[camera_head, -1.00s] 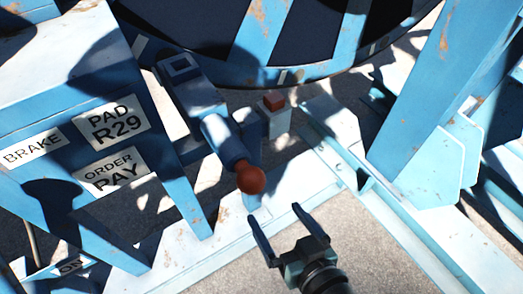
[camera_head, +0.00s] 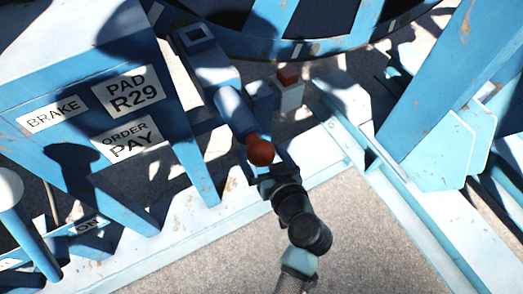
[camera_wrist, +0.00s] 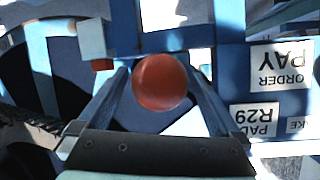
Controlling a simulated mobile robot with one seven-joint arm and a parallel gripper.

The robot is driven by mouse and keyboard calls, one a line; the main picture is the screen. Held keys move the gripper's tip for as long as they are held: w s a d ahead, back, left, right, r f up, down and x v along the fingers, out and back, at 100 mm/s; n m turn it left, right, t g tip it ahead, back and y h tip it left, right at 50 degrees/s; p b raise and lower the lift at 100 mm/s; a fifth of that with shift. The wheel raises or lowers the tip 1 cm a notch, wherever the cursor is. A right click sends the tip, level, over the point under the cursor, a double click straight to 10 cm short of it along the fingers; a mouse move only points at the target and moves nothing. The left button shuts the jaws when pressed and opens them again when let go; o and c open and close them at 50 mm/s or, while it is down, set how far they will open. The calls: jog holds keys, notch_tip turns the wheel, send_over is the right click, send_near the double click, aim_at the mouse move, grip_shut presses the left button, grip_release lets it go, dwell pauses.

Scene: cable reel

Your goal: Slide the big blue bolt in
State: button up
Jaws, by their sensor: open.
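The big blue bolt (camera_head: 233,108) is a thick blue cylinder sticking out of a blue housing (camera_head: 207,65), with a round red-brown knob (camera_head: 260,151) on its near end. My gripper (camera_head: 268,168) is right at the knob in the head view, its fingers mostly hidden there. In the wrist view, the knob (camera_wrist: 160,82) sits between the two open fingers of my gripper (camera_wrist: 160,90), with a finger on each side. The fingers are not closed on it. The bolt's shaft is hidden behind the knob in the wrist view.
A white post with a red block (camera_head: 288,78) stands just right of the bolt. A blue cabinet with labels (camera_head: 130,92) is at left. The big reel (camera_head: 310,40) is behind. Light blue frame beams (camera_head: 390,190) run along the right. Bare ground lies in front.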

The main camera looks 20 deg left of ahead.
jog(key=shift+a, duration=0.1)
grip_shut()
dwell(0.5)
